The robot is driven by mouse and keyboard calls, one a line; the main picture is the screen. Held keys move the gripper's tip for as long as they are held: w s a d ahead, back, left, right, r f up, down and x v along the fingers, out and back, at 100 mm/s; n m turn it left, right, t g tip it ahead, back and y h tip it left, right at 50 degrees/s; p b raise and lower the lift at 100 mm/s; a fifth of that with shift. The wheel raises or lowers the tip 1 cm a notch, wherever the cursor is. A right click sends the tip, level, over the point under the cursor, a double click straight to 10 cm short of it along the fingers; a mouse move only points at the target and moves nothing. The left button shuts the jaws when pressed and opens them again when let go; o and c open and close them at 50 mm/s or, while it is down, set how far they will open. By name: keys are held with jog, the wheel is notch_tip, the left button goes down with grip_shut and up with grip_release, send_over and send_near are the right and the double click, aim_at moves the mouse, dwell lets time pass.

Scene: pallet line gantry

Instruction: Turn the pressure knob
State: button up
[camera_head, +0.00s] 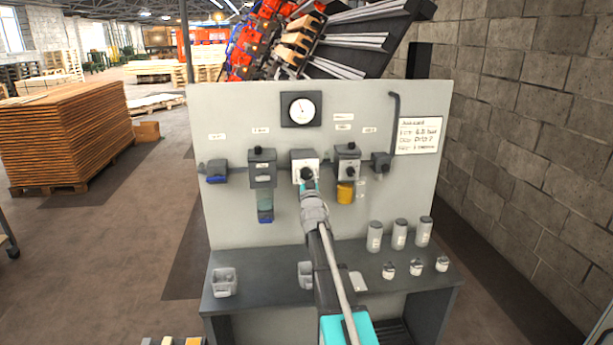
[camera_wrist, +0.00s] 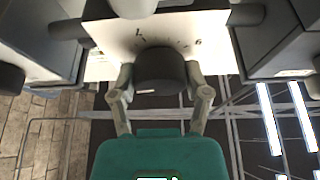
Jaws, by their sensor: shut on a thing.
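The pressure knob (camera_wrist: 161,72) is a dark round knob on a pale square plate (camera_wrist: 115,35) with small dark marks. In the wrist view my gripper (camera_wrist: 161,85) has one finger on each side of the knob and is shut on it. In the head view the pale regulator block (camera_head: 305,163) sits in the middle of the grey panel, under the round gauge (camera_head: 302,109). There my arm and gripper (camera_head: 307,182) reach up to the block and hide the knob. The gauge needle is too small to read surely.
Dark units flank the block: one with a blue-tinted bowl (camera_head: 264,205) at left, one with an amber bowl (camera_head: 345,192) at right. Below, the bench (camera_head: 260,290) carries several canisters (camera_head: 399,234), small cups and a grey bin (camera_head: 224,282). A block wall (camera_head: 540,130) stands at right.

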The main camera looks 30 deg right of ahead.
jog(key=shift+m, duration=0.4)
jog(key=shift+w+m+g+h+p, duration=0.15)
jog(key=shift+m+g+h, duration=0.2)
jog(key=shift+m+h, duration=0.65)
jog(key=shift+s+m+g+h+p, duration=0.15)
jog(key=shift+m+g+h, duration=0.25)
jog(key=shift+m, duration=1.1)
jog(key=shift+w+m+g+h+p, duration=0.1)
jog(key=shift+m+g+h+p, duration=0.3)
jog(key=shift+m, duration=0.85)
jog(key=shift+m+g+h+p, duration=0.15)
jog(key=shift+m+g+h, duration=0.3)
jog(key=shift+m, duration=0.8)
jog(key=o, duration=1.1)
jog(key=shift+o, duration=0.2)
jog(key=shift+n, duration=0.5)
